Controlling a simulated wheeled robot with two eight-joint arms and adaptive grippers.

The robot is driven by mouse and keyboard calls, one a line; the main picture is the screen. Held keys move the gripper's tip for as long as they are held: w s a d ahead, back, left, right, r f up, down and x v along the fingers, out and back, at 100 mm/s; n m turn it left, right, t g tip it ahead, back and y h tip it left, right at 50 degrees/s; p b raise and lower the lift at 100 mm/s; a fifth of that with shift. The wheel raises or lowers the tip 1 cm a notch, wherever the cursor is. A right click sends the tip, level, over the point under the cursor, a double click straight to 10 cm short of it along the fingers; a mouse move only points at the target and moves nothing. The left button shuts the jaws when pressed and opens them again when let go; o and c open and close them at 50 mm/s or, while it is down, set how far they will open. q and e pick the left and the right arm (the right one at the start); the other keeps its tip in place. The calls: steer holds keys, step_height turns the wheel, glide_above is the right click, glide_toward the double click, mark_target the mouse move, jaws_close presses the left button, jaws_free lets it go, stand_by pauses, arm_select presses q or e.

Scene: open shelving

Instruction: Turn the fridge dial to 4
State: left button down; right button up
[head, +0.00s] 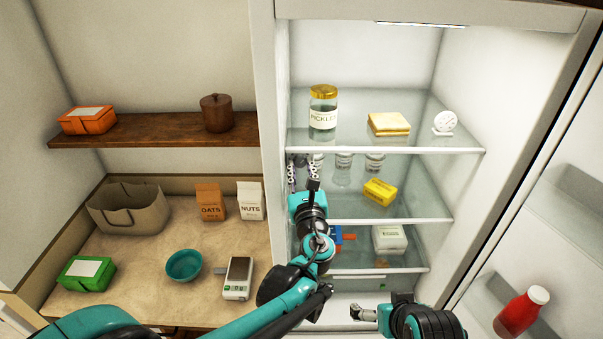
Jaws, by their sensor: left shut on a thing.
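The fridge stands open on the right of the head view, with glass shelves (360,214) inside. My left gripper (303,168) reaches up into its left side, just below the top shelf's front edge. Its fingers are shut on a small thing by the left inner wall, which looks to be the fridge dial. The fingers hide most of it, and I cannot read any number or pointer. My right gripper (363,313) is low in front of the fridge, away from the shelves. Its fingers are too small to tell open from shut.
The top shelf holds a pickle jar (323,113), a yellow block (389,124) and a white round-faced device (445,122). Small jars (343,161) and a yellow box (379,192) are near my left gripper. A white tub (389,239) sits lower. The open door holds a red bottle (521,311).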

arm_select(q)
steer(key=shift+m, duration=0.6)
steer(key=c, duration=1.2)
jaws_free()
steer(key=shift+w, duration=0.1)
steer(key=s, duration=0.8)
steer(key=shift+d+f, duration=0.45)
steer(key=shift+f, duration=0.1)
